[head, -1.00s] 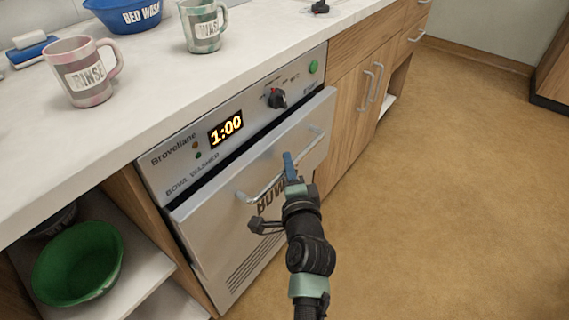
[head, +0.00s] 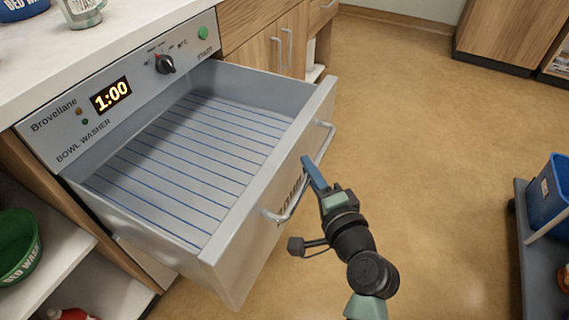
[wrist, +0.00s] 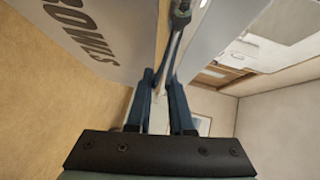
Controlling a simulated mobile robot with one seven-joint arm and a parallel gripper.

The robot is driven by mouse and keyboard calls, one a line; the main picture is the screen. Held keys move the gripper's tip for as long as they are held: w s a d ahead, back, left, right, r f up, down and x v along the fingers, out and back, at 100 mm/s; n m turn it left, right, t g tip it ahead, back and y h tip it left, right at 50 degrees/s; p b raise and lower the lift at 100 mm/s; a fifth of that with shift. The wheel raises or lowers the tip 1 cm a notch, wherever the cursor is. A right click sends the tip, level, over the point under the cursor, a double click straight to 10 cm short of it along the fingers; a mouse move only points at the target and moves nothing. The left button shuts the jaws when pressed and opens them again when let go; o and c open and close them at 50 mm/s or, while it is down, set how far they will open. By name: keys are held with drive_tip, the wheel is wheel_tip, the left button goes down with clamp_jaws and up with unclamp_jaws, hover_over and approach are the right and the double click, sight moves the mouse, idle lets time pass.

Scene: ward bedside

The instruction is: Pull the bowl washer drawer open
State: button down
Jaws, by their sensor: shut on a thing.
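The bowl washer drawer (head: 190,150) stands well out from the bowl washer (head: 120,100) in the head view. Its inside shows, with a slatted blue-lined rack on the floor and nothing lying in it. A bar handle (head: 284,213) runs along the drawer front. My gripper (head: 312,172) is at the handle, towards its right part, its blue fingers shut on the bar. In the wrist view the two fingers (wrist: 160,88) close around the handle, beside the drawer front (wrist: 105,35) with the lettering "BOWLS".
A green bowl (head: 18,245) sits on an open shelf at the left. A mug (head: 82,12) stands on the counter (head: 150,18). A cart with a blue bin (head: 550,195) stands at the right. The floor (head: 430,130) between is clear.

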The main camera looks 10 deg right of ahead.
drive_tip(key=shift+s+d, duration=0.6)
drive_tip(key=shift+d, duration=0.2)
drive_tip(key=c, duration=0.8)
unclamp_jaws()
drive_tip(key=s+d+r+p, duration=0.1)
drive_tip(key=s+d+p, duration=0.1)
drive_tip(key=s, duration=1)
drive_tip(key=shift+s+r, duration=0.35)
drive_tip(key=shift+r, duration=0.05)
